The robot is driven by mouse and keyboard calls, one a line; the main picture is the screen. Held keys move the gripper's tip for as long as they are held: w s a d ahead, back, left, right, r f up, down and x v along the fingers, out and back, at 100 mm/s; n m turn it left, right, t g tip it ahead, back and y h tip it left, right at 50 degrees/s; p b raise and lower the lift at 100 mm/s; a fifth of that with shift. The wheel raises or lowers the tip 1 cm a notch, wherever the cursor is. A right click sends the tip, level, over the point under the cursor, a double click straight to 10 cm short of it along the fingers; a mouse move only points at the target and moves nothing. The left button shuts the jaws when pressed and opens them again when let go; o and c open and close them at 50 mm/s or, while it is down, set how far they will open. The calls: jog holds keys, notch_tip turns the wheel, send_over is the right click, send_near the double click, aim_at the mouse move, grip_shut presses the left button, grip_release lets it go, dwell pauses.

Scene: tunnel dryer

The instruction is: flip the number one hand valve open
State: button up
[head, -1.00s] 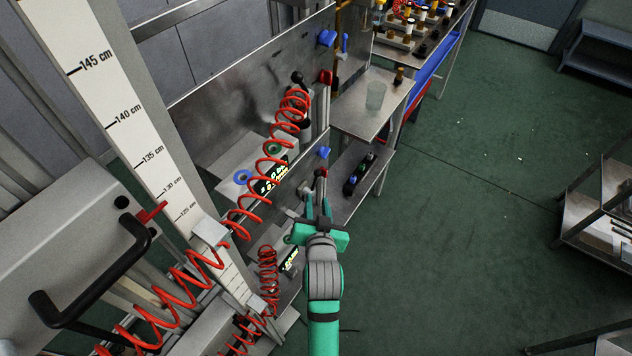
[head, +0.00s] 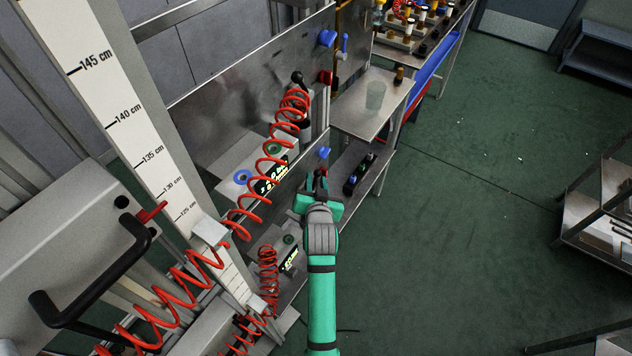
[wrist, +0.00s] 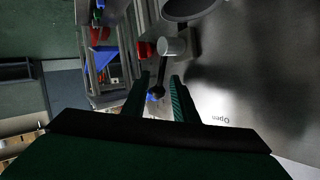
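My gripper (head: 319,182) is at the edge of the lower metal panel in the head view. In the wrist view, its two fingers (wrist: 160,84) stand apart with a gap between them. A small valve with a silver body (wrist: 172,46) and a red part (wrist: 146,50) lies just beyond the fingertips. A dark round-ended lever (wrist: 157,92) shows between the fingers; I cannot tell whether they touch it. The panel beside it carries the word "Open" (wrist: 220,120), seen upside down. In the head view, my gripper mostly hides this valve. No valve number is readable.
Blue knobs (head: 326,38) and a blue-handled valve (head: 343,46) sit higher on the panels. Red coiled hoses (head: 268,165) hang to the left. The green floor to the right is open.

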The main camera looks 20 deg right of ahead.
grip_shut()
jog(key=shift+d+r, duration=0.1)
jog(key=shift+d, duration=0.1)
